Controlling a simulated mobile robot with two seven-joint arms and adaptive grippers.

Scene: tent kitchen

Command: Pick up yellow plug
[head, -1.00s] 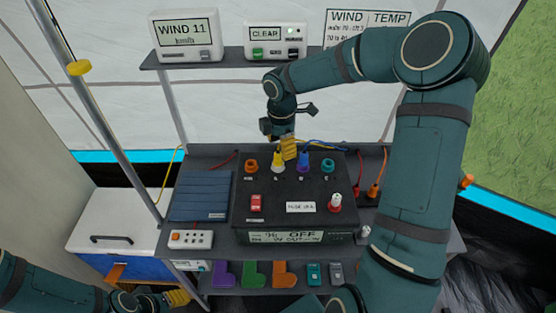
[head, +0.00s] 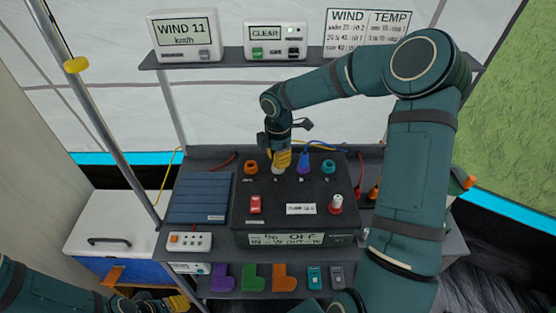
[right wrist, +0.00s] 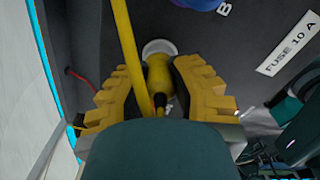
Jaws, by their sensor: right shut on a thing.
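The yellow plug (right wrist: 158,80) is between the yellow fingers of my right gripper (right wrist: 158,93) in the right wrist view, with its yellow cable (right wrist: 124,35) running up the picture. My right gripper (head: 281,158) is shut on it, pointing down at the back of the black power box (head: 320,225). The plug is at the white socket ring (right wrist: 158,47); I cannot tell whether it is still seated. In the head view the fingers hide most of the plug. My left gripper (head: 178,303) is low at the left, partly cut off, its opening unclear.
A red switch (head: 255,204) and red-white knob (head: 336,202) are in front. A shelf with displays (head: 184,37) stands behind. A metal pole (head: 105,135) rises at left.

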